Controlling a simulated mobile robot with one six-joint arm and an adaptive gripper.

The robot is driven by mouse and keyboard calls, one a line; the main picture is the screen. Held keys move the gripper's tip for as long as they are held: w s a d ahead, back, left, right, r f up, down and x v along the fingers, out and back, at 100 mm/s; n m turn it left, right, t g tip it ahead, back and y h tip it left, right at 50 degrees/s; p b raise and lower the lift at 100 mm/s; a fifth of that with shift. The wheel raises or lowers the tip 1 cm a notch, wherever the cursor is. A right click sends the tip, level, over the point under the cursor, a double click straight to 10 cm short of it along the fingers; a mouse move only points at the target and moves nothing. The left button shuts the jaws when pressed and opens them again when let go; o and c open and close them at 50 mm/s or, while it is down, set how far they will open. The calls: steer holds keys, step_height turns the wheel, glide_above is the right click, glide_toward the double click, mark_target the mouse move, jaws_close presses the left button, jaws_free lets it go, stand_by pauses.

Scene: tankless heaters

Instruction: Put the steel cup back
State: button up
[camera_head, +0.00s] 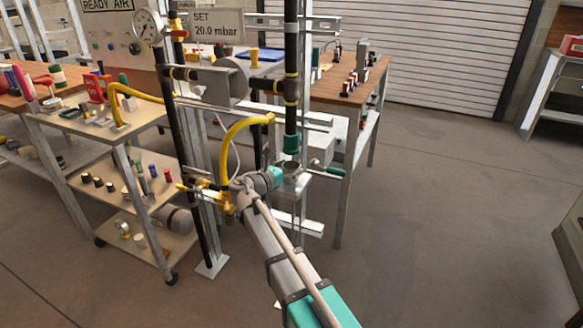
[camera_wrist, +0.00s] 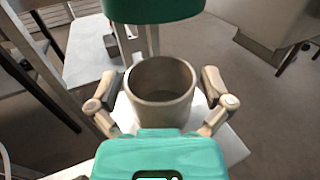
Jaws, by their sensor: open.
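The steel cup (camera_wrist: 160,97) stands upright on a pale plate (camera_wrist: 229,146) in the wrist view. Its mouth faces up and its inside looks empty. My gripper (camera_wrist: 161,84) is open, with one finger on each side of the cup. Small gaps seem to show between fingers and cup. The cup's lower front is hidden behind the teal body of my gripper. In the head view the cup (camera_head: 291,168) sits below the green end of a vertical pipe (camera_head: 291,142), and my gripper (camera_head: 284,176) reaches it from the front.
A green-handled valve (camera_head: 328,170) is close to the right of the cup. A yellow hose (camera_head: 229,148) and a dark upright pipe (camera_head: 184,140) are to the left. A cart (camera_head: 150,115) with small parts stands further left. The floor at right is clear.

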steer(key=v, duration=1.2)
stand_by(1.5)
